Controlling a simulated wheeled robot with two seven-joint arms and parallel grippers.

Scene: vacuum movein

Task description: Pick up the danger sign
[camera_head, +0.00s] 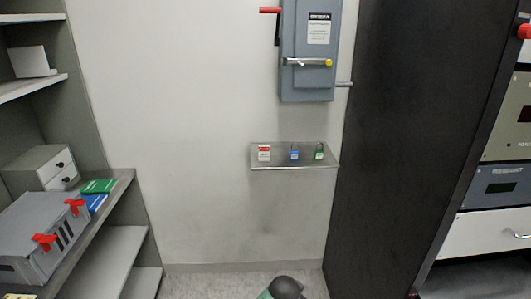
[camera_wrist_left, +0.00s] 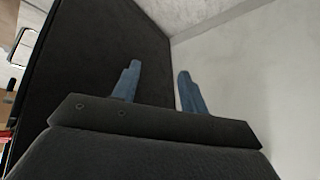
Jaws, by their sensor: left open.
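The danger sign (camera_head: 264,153) is a small white tag with a red top. It stands at the left end of a small metal shelf (camera_head: 295,167) on the wall. A blue padlock (camera_head: 294,154) and a green padlock (camera_head: 319,153) stand to its right on the same shelf. My left gripper (camera_wrist_left: 158,82) shows in the left wrist view, with its two blue-grey fingers apart and nothing between them. No gripper fingers show in the head view. The sign is not in the left wrist view.
A grey electrical box (camera_head: 310,70) with a red lever hangs above the shelf. A tall black cabinet (camera_head: 395,130) stands close on the right. Shelving with a grey case (camera_head: 35,235) and a small drawer box (camera_head: 42,167) is at left. The wall between is clear.

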